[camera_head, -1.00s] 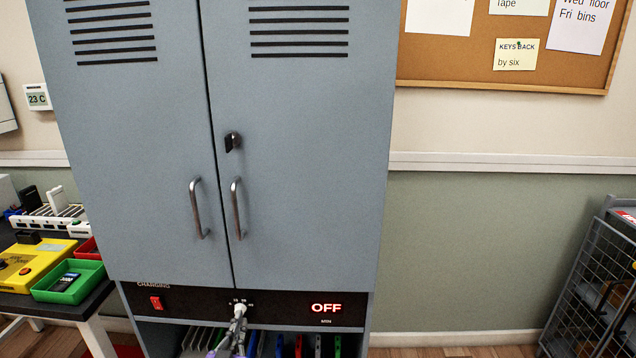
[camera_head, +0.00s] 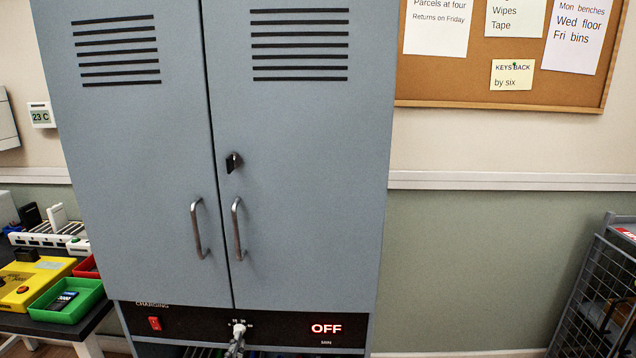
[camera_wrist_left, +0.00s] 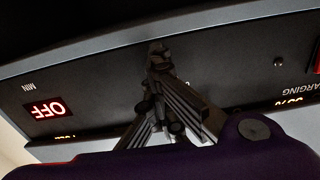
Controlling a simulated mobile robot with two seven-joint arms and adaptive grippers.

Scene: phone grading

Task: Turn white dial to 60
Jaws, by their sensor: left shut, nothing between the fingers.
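The white dial (camera_head: 239,329) sits on the black control panel (camera_head: 190,322) below the cabinet doors, with small scale numbers around it. The display (camera_head: 326,328) beside it reads OFF in red, with MIN below. My left gripper (camera_head: 237,342) is at the dial from below, its fingertips shut together and overlapping the dial's lower part. In the left wrist view the fingertips (camera_wrist_left: 158,52) meet close in front of the panel, and the dial is hidden behind them. The dial's pointer setting is too small to read. My right gripper is not in view.
A red switch (camera_head: 155,323) is at the panel's left under the word CHARGING. Grey cabinet doors (camera_head: 150,190) with two handles stand above. A table with a green tray (camera_head: 66,302) is at the left, a wire rack (camera_head: 600,290) at the right.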

